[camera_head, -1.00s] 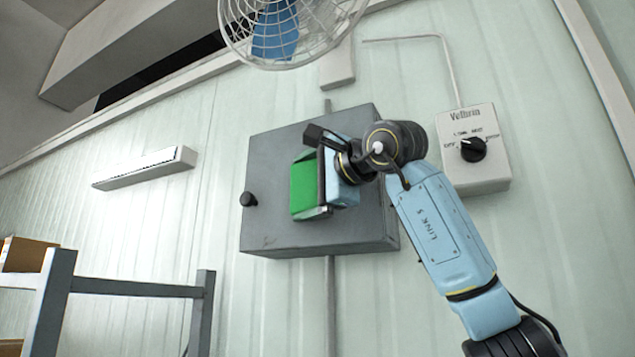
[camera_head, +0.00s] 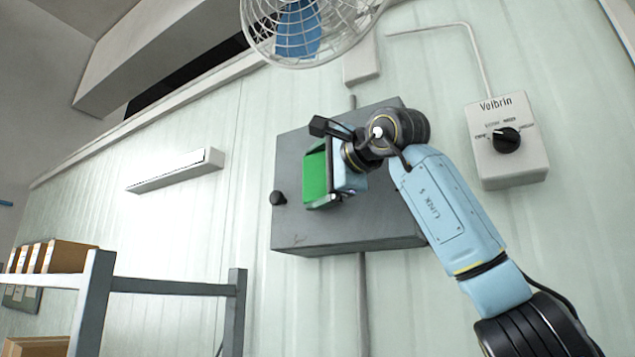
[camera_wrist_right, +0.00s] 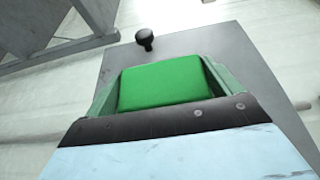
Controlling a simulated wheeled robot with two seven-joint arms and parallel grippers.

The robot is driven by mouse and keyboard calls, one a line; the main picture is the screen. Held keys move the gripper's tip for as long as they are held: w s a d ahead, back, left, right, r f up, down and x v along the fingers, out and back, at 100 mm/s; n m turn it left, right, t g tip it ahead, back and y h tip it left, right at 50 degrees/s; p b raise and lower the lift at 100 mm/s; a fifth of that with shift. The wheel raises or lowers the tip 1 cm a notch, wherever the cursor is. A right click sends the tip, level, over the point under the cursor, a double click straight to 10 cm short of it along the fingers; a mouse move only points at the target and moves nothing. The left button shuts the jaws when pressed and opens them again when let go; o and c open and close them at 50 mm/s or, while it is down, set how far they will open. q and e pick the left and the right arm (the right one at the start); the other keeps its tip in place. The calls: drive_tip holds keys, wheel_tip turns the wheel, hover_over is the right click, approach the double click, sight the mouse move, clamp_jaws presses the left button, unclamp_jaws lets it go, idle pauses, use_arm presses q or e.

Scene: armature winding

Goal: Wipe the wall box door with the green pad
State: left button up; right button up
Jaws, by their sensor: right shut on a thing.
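The grey wall box door (camera_head: 300,228) is mounted on the pale green wall, with a black knob (camera_head: 278,198) at its left side. The knob shows at the top of the right wrist view (camera_wrist_right: 145,37). My right gripper (camera_head: 326,176) is shut on the green pad (camera_head: 315,177) in front of the door's middle. In the right wrist view the pad (camera_wrist_right: 165,82) sits between the green fingers, with the door (camera_wrist_right: 225,50) behind it. I cannot tell whether the pad touches the door. My left gripper is not in view.
A caged fan (camera_head: 305,30) hangs above the box. A switch box with a dial (camera_head: 507,165) is on the wall to the right. A grey shelf frame (camera_head: 170,287) with cardboard boxes (camera_head: 60,257) stands at lower left. A white wall lamp (camera_head: 175,172) is left of the box.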

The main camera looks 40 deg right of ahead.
drive_tip(key=shift+s+d, duration=1.85)
drive_tip(key=shift+s, duration=2.5)
drive_tip(key=shift+w+a, duration=0.6)
drive_tip(key=shift+w, duration=0.9)
drive_tip(key=shift+w+a, duration=0.6)
drive_tip(key=shift+w, duration=0.85)
drive_tip(key=shift+w+a, duration=0.6)
drive_tip(key=shift+w, duration=0.9)
drive_tip(key=shift+s+f+b, duration=0.15)
drive_tip(key=shift+f+b, duration=0.7)
drive_tip(key=shift+f, duration=0.3)
drive_tip(key=shift+s+d+f+b, duration=0.95)
drive_tip(key=shift+s+d, duration=0.85)
drive_tip(key=shift+s, duration=2.4)
drive_tip(key=shift+w+a+p, duration=0.6)
drive_tip(key=shift+w, duration=0.85)
drive_tip(key=shift+w+a+p, duration=0.6)
drive_tip(key=shift+w, duration=0.8)
drive_tip(key=shift+w+a+p, duration=0.6)
drive_tip(key=shift+w, duration=0.85)
drive_tip(key=shift+s+d+b, duration=0.1)
drive_tip(key=shift+s+d, duration=0.2)
drive_tip(key=shift+s, duration=0.45)
drive_tip(key=shift+s+d+b, duration=0.15)
drive_tip(key=shift+s+d, duration=0.2)
drive_tip(key=shift+s, duration=0.35)
drive_tip(key=shift+s+d+b, duration=0.1)
drive_tip(key=shift+s+d, duration=0.2)
drive_tip(key=shift+s, duration=0.45)
